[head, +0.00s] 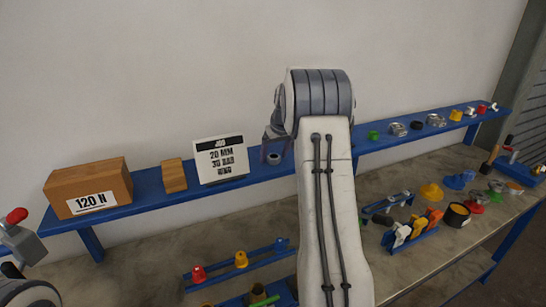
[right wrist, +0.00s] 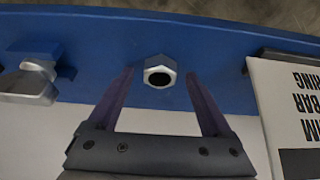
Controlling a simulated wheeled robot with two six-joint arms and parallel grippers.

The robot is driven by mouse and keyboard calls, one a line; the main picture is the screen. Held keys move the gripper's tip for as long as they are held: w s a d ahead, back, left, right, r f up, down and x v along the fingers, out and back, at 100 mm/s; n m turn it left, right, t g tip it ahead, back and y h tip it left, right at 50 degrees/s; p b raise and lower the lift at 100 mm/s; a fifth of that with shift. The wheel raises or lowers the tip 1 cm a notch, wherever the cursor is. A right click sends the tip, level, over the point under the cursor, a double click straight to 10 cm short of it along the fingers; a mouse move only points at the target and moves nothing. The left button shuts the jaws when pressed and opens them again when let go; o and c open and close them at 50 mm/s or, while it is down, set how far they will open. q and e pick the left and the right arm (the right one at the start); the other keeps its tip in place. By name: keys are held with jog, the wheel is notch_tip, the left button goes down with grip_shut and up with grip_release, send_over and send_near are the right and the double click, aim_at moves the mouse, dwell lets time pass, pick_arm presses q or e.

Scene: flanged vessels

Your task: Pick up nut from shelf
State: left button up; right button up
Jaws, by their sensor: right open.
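The nut is a silver hexagonal ring with a dark hole (right wrist: 160,72). My right gripper (head: 277,148) is over the shelf at the nut. In the right wrist view its two purple-grey fingers (right wrist: 160,76) are spread, one on each side of the nut, with a gap on both sides. The gripper is open and holds nothing.
The white card (head: 220,160) stands close left of the nut. A wooden block (head: 174,176) and a box marked 120 N (head: 90,188) are further left. A metal part (right wrist: 30,85) lies on the nut's other side. Several fittings crowd the bench (head: 400,180) below.

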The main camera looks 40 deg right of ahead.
grip_shut()
dwell(0.3)
